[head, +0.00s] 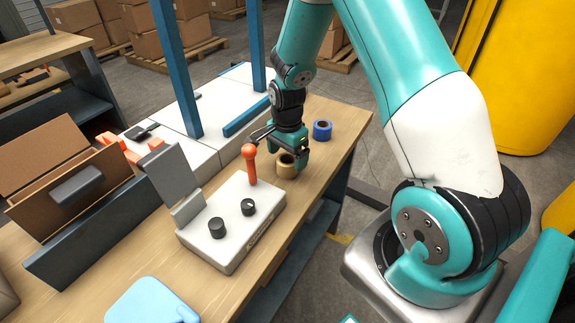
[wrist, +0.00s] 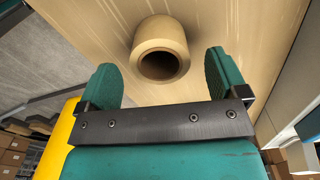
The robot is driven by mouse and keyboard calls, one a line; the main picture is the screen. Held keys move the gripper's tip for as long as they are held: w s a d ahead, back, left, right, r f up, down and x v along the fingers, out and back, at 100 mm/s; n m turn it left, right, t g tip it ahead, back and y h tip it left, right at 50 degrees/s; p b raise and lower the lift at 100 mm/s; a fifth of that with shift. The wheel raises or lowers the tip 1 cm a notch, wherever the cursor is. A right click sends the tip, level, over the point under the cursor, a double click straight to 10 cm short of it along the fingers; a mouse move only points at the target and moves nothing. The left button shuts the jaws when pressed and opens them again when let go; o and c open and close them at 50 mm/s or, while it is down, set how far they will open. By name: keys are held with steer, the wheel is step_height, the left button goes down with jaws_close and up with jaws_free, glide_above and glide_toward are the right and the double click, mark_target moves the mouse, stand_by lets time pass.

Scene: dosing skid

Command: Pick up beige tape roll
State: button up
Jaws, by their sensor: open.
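The beige tape roll (head: 286,166) lies on the wooden bench top, beside the white control box. In the wrist view the beige tape roll (wrist: 160,48) shows its dark central hole and sits ahead of the fingers, a little left of the midline between them. My gripper (head: 291,160) is low over the bench at the roll. In the wrist view my gripper (wrist: 165,78) is open, with one green finger on each side and nothing held. In the head view the gripper hides part of the roll.
A white control box (head: 232,238) with black knobs and an orange-red lever (head: 250,162) stands close by on the left. A blue tape roll (head: 322,130) lies beyond, to the right. A cardboard box (head: 70,180) and a light blue item (head: 152,302) are further left and in front.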

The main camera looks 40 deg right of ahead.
mark_target(285, 162)
steer(key=shift+f, duration=2)
steer(key=c, duration=1)
steer(key=shift+r, duration=0.1)
